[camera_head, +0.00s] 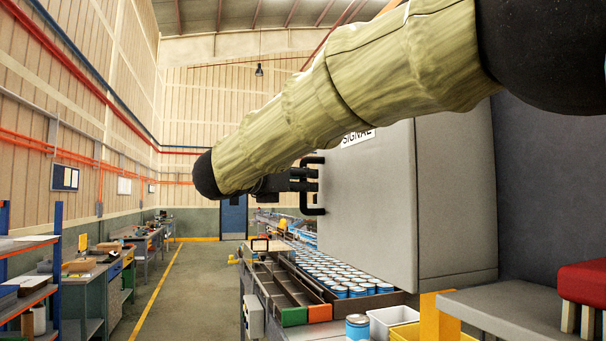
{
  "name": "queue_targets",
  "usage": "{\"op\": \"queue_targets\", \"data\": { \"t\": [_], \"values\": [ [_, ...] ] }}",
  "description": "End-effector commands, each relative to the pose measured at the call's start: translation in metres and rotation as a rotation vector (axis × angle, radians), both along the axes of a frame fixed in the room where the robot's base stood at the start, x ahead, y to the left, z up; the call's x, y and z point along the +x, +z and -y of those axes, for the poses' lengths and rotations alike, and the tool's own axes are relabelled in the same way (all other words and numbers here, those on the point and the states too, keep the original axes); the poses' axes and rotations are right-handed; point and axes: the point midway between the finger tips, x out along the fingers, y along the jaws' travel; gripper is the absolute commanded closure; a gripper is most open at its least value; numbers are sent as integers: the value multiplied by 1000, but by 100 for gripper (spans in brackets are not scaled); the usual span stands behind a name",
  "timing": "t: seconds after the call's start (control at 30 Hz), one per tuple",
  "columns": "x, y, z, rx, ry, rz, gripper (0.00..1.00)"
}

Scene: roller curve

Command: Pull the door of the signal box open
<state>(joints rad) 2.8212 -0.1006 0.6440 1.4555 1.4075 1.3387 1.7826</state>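The signal box (456,205) is a large grey cabinet right of the middle, with a white label reading "SIGNAL" near its top, partly covered by my arm. Its door (368,215) is the lighter grey face on the left, and no gap shows along its visible edges. A black bar handle (320,210) stands out at the door's left edge. My gripper (298,183) is dark and small in the view, beside the upper part of the handle. I cannot tell whether its fingers touch or enclose the handle. My sleeved arm hides the door's top.
Below the box, a conveyor carries many blue-and-white cans (345,275). At its near end are green and orange blocks (306,315), a white bin (392,319) and a yellow post (437,318). A red-topped stool (583,285) is at right. The aisle floor (190,275) at left is clear.

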Motion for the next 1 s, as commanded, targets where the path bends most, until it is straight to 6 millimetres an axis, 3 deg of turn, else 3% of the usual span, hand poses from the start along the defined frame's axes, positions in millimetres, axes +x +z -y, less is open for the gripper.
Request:
{"op": "queue_targets", "data": {
  "t": [0.47,0.7,1.0],
  "values": [
    [9,-1,6,0,1,0,63],
    [9,-1,6,0,1,0,100],
    [12,-1,7,0,5,0,100]
  ]
}}
